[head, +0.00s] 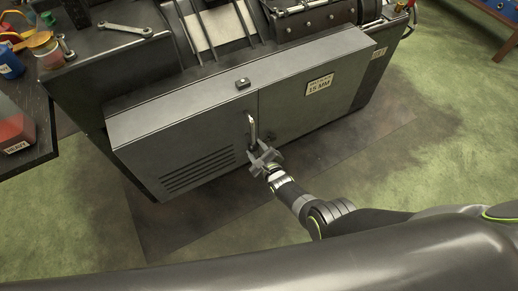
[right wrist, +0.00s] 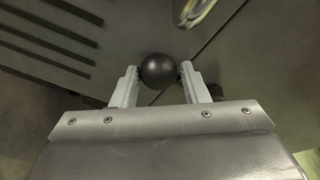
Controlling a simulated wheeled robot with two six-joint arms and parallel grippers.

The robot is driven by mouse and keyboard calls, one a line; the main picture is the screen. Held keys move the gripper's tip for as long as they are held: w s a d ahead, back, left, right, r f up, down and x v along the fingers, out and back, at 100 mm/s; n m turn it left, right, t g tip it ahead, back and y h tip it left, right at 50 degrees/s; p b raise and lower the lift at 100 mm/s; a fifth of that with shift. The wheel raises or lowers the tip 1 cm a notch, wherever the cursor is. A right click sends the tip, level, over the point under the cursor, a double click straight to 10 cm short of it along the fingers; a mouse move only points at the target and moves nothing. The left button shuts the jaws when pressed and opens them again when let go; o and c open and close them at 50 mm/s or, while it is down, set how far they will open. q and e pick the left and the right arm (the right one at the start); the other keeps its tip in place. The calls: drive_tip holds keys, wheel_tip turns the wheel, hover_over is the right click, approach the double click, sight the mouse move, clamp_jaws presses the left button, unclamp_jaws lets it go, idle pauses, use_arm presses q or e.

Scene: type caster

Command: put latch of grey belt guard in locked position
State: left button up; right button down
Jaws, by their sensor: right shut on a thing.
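The grey belt guard (head: 195,130) is a long metal box on the front of the machine, with a vertical seam near its middle and vent slots at its lower left. A bright D-shaped handle (head: 252,128) stands on its front beside the seam. My right gripper (head: 264,156) is just below that handle. In the right wrist view the right gripper (right wrist: 160,78) is shut on a round black knob (right wrist: 158,70), one finger on each side. The knob is probably the end of the latch; its lever is hidden behind it. My left gripper is not in view.
A label reading 15 MM (head: 319,85) is on the right panel. The green floor (head: 440,130) is clear at right.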

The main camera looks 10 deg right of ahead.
drive_tip(key=shift+s+d+f, duration=0.15)
drive_tip(key=shift+s+f, duration=0.15)
drive_tip(key=shift+f, duration=0.1)
drive_tip(key=c, duration=0.9)
unclamp_jaws()
drive_tip(key=shift+w+r, duration=0.1)
drive_tip(key=shift+r, duration=0.15)
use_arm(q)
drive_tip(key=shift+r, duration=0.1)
use_arm(e)
drive_tip(key=shift+s+d+r+p, duration=0.15)
drive_tip(key=shift+s+r+p, duration=0.2)
drive_tip(key=shift+s+p, duration=0.35)
use_arm(q)
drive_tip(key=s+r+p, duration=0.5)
drive_tip(key=p, duration=0.4)
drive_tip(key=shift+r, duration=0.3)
use_arm(e)
drive_tip(key=v, duration=1.5)
drive_tip(key=shift+s+d, duration=0.25)
drive_tip(key=shift+s, duration=0.1)
